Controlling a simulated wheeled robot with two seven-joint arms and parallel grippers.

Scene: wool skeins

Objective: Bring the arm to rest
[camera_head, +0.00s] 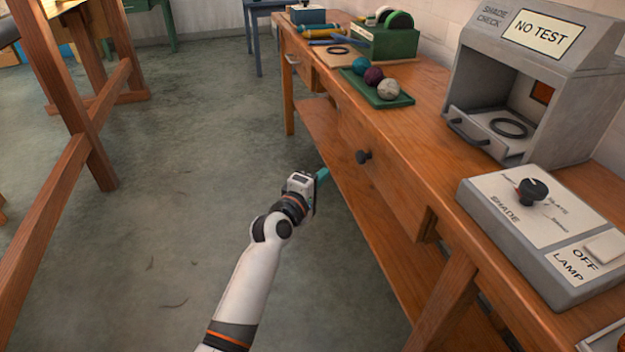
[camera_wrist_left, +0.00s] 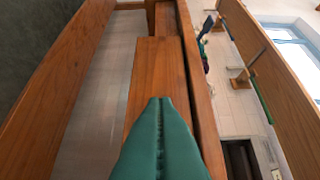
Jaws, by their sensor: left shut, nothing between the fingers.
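My left gripper (camera_head: 322,174) is at the end of my white arm, over the grey floor beside the front of the wooden workbench (camera_head: 440,112). It is below the level of the bench top. Its teal fingers point toward the bench's lower part; I cannot tell whether they touch it. In the left wrist view the teal fingers (camera_wrist_left: 158,105) are pressed together with nothing between them, and brown wooden boards lie beyond them. My right gripper is not in view.
A drawer with a dark knob (camera_head: 363,157) faces the arm. On the bench are a green tray (camera_head: 400,101) with three wool balls, a grey shade-check box (camera_head: 590,95) and a lamp control box (camera_head: 560,260). A wooden frame (camera_head: 75,130) stands left. The floor (camera_head: 190,200) between is clear.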

